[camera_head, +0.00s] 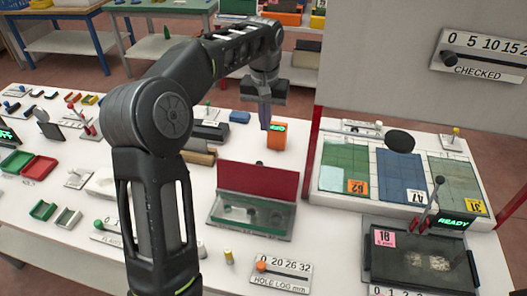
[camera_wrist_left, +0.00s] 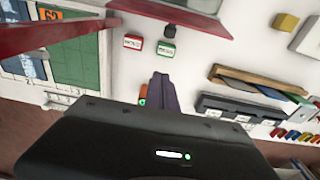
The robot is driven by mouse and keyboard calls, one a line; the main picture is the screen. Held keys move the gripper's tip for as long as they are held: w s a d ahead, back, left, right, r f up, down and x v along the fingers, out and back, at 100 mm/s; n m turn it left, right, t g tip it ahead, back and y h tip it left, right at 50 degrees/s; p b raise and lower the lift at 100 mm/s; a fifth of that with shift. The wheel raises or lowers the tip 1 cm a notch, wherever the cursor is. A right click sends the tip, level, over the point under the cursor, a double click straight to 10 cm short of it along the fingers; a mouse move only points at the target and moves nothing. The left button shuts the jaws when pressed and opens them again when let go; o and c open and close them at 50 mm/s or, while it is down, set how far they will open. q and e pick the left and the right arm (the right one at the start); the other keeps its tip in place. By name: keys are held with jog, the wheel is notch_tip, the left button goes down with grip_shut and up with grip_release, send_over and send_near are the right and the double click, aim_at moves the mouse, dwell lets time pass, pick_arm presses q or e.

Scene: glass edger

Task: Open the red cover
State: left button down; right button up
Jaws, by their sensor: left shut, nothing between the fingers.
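The red cover (camera_head: 258,179) stands raised along the back edge of a green box (camera_head: 225,210), leaving the inside visible with a dark knob-like part and pale pieces. In the left wrist view a red edge of what looks like the cover (camera_wrist_left: 180,14) shows at the top. My left gripper (camera_head: 265,118) points down behind the cover, apart from it, close to an orange block with a green display (camera_head: 276,140). Its fingers also show together and empty in the left wrist view (camera_wrist_left: 165,95). My right gripper is not in view.
A red upright post (camera_head: 314,150) and a grey panel (camera_head: 385,65) stand right of my left gripper. Right of the box lie green and blue glass panes (camera_head: 400,175). A dark tray marked 18 (camera_head: 425,262) is at front right. Small trays (camera_head: 38,167) lie at left.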

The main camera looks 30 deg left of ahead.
aim_at(258, 177)
pick_arm(q)
jog(key=s+d+f+p, duration=0.1)
jog(key=s+f+p, duration=0.2)
jog(key=f, duration=0.5)
jog(key=shift+f+p, duration=0.35)
jog(key=shift+p, duration=0.05)
